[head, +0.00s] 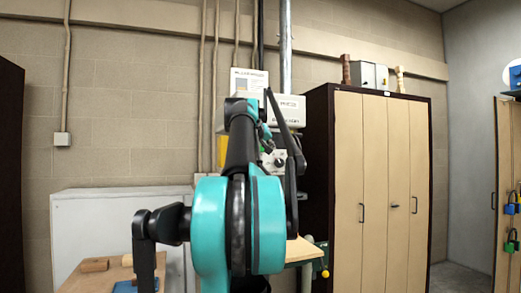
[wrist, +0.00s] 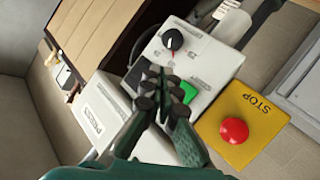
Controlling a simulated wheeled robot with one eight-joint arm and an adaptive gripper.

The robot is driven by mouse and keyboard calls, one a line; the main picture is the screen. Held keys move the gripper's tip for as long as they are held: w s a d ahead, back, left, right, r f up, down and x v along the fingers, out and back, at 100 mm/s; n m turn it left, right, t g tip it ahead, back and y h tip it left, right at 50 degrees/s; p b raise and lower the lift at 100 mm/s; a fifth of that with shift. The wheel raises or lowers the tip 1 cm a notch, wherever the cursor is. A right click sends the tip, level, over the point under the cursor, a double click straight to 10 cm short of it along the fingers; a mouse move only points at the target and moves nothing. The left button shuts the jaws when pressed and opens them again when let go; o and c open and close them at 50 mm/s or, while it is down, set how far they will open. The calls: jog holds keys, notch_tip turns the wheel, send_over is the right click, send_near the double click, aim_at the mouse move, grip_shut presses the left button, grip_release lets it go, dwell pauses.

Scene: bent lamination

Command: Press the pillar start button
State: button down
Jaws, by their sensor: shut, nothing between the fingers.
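In the wrist view a pale control box carries a green square button (wrist: 183,92), which looks like the start button. The box (wrist: 215,62) also has a black rotary knob (wrist: 172,39). My gripper (wrist: 160,80) is shut and empty. Its fingertips appear in front of the box, just left of the green button, and cover part of its edge. I cannot tell whether they touch the box.
A red STOP button (wrist: 234,130) sits on a yellow plate (wrist: 254,104) beside the box. A dark-sided cabinet with pale doors (head: 372,180) stands to the right in the head view. A wooden bench top (head: 78,282) is at the lower left.

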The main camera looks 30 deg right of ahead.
jog(key=w+d, duration=0.2)
jog(key=w, duration=0.6)
jog(key=shift+w, duration=0.35)
dwell(1.5)
jog(key=shift+w+d, duration=0.15)
jog(key=shift+w, duration=0.25)
jog(key=shift+w+d, duration=0.1)
jog(key=shift+w, duration=0.35)
dwell(0.8)
jog(key=shift+s, duration=0.1)
jog(key=shift+s+a, duration=0.2)
jog(key=shift+s, duration=0.6)
